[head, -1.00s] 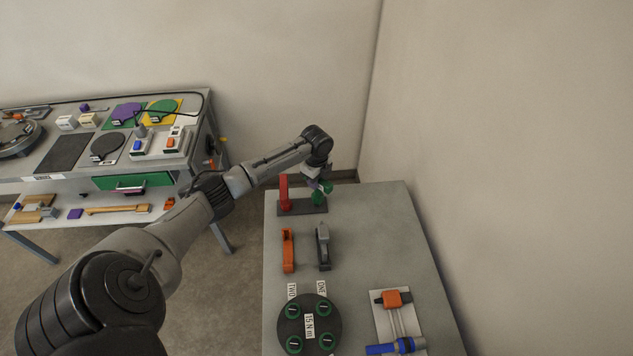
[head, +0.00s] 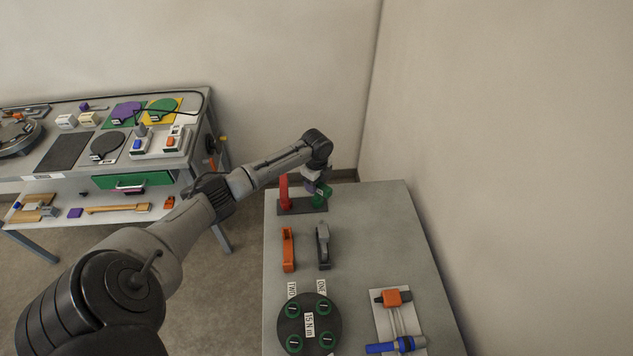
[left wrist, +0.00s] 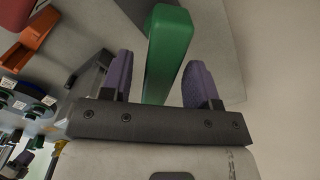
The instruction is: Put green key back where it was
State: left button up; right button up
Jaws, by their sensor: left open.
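The green key (head: 322,196) stands at the right end of a dark grey base (head: 290,210) at the far end of the near table, to the right of a red key (head: 284,188). My left gripper (head: 317,182) is at the green key and partly hides it. In the left wrist view the green key (left wrist: 168,45) reaches between the two purple fingers of the gripper (left wrist: 160,80). The fingers are apart, with a visible gap on each side of the key. The key's lower end is hidden behind the gripper body. My right gripper is out of view.
An orange tool (head: 288,250) and a grey tool (head: 323,247) stand nearer on the table. A dark round plate (head: 309,324) with green-ringed pieces and a white board (head: 400,318) lie in front. A cluttered workbench (head: 75,179) stands at left.

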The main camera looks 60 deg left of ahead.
pick_arm(q)
notch_tip(320, 180, up, 13)
jog(key=shift+f, duration=0.2)
dwell(0.5)
dwell(0.6)
